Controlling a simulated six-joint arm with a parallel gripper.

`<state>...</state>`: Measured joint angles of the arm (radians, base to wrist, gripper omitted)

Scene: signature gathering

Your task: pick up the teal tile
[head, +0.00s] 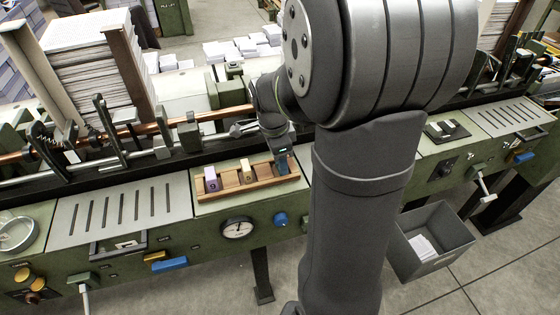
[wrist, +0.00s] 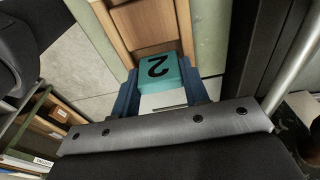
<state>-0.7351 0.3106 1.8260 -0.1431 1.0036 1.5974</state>
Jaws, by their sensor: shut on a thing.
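The teal tile (wrist: 158,72) shows a black "2" in the wrist view, between the two blue fingers of my gripper (wrist: 160,92). My gripper is shut on it, at the end of a wooden rack (wrist: 147,22). In the head view my gripper (head: 282,165) is over the right end of the wooden rack (head: 232,194). The tile is mostly hidden there by the fingers. I cannot tell whether the tile still touches the rack.
A purple tile (head: 211,180) and a yellow tile (head: 246,172) stand in the rack to the left. The rack lies on a green machine with a dial (head: 238,228) and a blue knob (head: 281,219). A copper-coloured rod (head: 205,117) runs behind. A grey bin (head: 432,243) stands on the floor at right.

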